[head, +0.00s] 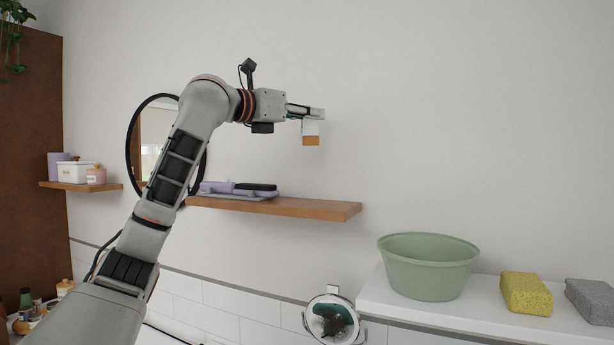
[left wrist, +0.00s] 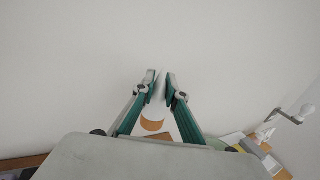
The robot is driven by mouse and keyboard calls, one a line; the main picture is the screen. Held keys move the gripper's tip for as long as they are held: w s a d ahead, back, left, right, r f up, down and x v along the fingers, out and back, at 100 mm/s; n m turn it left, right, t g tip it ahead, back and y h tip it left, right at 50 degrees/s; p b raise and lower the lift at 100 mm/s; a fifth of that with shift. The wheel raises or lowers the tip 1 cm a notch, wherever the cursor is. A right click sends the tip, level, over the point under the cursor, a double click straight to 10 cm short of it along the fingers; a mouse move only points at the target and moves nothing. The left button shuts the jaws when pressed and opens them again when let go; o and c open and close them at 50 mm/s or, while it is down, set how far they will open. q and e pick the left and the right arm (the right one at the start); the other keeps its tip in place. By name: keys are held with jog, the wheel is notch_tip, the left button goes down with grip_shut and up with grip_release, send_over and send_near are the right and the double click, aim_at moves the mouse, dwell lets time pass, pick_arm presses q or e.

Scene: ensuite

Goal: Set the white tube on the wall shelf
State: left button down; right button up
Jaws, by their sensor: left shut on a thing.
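The white tube (head: 311,129) has a tan-orange lower end and hangs upright below the fingers of my left gripper (head: 316,112). My left gripper is shut on it, high in front of the wall. In the left wrist view the white tube (left wrist: 154,116) shows between the teal fingers of the left gripper (left wrist: 161,78). The wooden wall shelf (head: 310,208) is below the tube and apart from it; its right half is bare. My right gripper is not in view.
Lilac and black items (head: 238,189) lie on the shelf's left part. A second small shelf (head: 110,187) with containers is further left, beside a round mirror (head: 150,130). A green basin (head: 430,275), a yellow sponge (head: 526,294) and a grey block (head: 590,300) sit on a white ledge at right.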

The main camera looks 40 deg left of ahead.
pick_arm(q)
jog(key=shift+w+f, duration=0.1)
jog(key=shift+f, duration=6.55)
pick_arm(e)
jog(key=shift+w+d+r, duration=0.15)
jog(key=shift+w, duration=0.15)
pick_arm(q)
jog(key=c, duration=2)
grip_release()
jog(key=shift+f, duration=0.1)
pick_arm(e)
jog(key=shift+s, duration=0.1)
